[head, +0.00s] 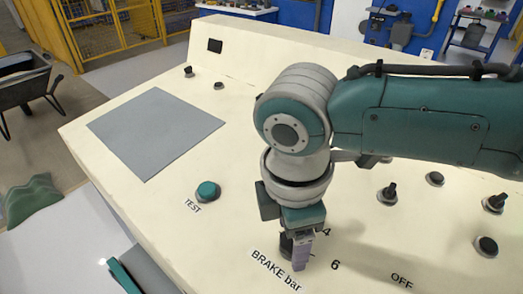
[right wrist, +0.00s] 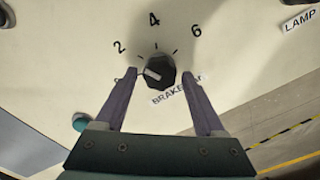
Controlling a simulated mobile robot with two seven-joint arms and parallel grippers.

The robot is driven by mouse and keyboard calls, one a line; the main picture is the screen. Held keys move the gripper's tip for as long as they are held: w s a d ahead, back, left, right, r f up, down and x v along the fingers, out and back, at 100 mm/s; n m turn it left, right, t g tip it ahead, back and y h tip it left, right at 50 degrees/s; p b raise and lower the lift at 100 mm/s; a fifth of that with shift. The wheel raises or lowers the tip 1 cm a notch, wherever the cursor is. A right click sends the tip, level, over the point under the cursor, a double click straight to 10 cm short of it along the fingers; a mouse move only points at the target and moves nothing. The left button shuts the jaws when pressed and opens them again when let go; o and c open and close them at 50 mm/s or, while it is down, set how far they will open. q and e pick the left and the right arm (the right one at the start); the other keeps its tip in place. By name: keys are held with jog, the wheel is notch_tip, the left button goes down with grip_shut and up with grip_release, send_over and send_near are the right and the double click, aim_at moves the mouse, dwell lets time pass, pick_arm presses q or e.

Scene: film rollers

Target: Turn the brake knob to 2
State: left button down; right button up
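The brake knob (right wrist: 157,72) is dark and faceted, with a pale mark on its face. In the right wrist view the mark points left and slightly up, roughly toward the 2 side of the scale. The numbers 2 (right wrist: 119,47), 4 (right wrist: 154,19) and 6 (right wrist: 196,31) curve around it. My right gripper (right wrist: 160,74) is open, with one finger on each side of the knob and a small gap showing at both sides. In the head view the right gripper (head: 298,250) points down and partly hides the knob (head: 286,244). My left gripper is not in view.
The cream console (head: 150,105) carries a teal TEST button (head: 207,190), a grey panel (head: 157,130) and several black knobs, including one by the OFF label (head: 402,281). The label BRAKE bar (head: 276,270) lies beside the gripper. A yellow fence (head: 110,30) stands behind.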

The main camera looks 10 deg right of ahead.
aim_at(287, 246)
jog(key=shift+o, duration=0.5)
jog(key=shift+r, duration=0.4)
notch_tip(287, 246, up, 9)
jog(key=p, duration=0.1)
jog(key=shift+s+a+p, duration=0.3)
jog(key=shift+a+p, duration=0.05)
